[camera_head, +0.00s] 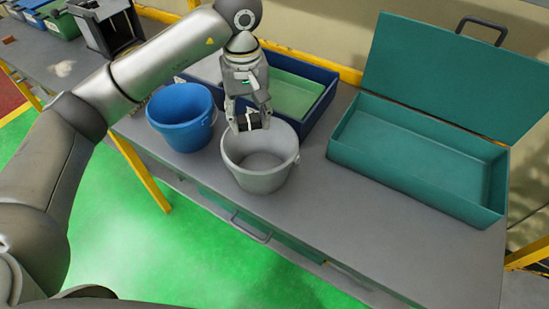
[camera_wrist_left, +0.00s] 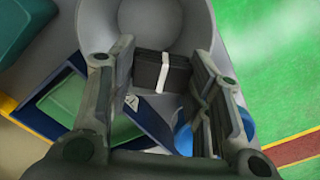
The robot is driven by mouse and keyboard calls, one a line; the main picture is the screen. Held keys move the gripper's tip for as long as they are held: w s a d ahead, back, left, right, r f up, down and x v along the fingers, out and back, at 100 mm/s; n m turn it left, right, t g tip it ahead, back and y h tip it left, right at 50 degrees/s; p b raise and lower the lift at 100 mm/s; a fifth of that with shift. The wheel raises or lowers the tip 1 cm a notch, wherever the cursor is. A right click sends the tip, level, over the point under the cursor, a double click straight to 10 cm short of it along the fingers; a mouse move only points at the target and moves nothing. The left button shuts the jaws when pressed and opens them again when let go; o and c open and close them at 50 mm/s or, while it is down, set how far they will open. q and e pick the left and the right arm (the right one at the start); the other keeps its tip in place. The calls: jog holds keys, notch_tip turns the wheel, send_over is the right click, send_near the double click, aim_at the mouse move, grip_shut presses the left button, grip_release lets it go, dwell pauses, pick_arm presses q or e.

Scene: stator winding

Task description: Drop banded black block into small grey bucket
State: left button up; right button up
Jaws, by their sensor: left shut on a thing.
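The small grey bucket (camera_head: 260,170) stands on the workbench, in the middle of the head view. My left gripper (camera_head: 248,124) is over the far part of its opening, pointing down. It is shut on the black block (camera_head: 250,121), which has a white band. In the left wrist view the banded black block (camera_wrist_left: 150,72) sits between the two fingers (camera_wrist_left: 160,80), and the grey bucket (camera_wrist_left: 145,25) shows behind it. The block appears to be above the bucket's far rim or inner edge; the exact height is hard to tell. My right gripper does not show.
A blue bucket (camera_head: 182,141) stands just left of the grey one. A dark blue tray (camera_head: 325,104) with a light green bottom lies behind. An open teal metal box (camera_head: 345,158) stands at the right, its lid raised. The bench front right of the grey bucket is clear.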

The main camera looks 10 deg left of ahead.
pick_arm(q)
notch_tip(320, 180, down, 3)
jog(key=shift+w+r+b, duration=0.1)
jog(key=shift+r+b, duration=0.05)
jog(key=shift+b, duration=0.35)
notch_tip(320, 180, down, 3)
jog(key=shift+f+b, duration=0.15)
jog(key=shift+b, duration=0.35)
jog(key=o, duration=0.9)
jog(key=shift+o, duration=1)
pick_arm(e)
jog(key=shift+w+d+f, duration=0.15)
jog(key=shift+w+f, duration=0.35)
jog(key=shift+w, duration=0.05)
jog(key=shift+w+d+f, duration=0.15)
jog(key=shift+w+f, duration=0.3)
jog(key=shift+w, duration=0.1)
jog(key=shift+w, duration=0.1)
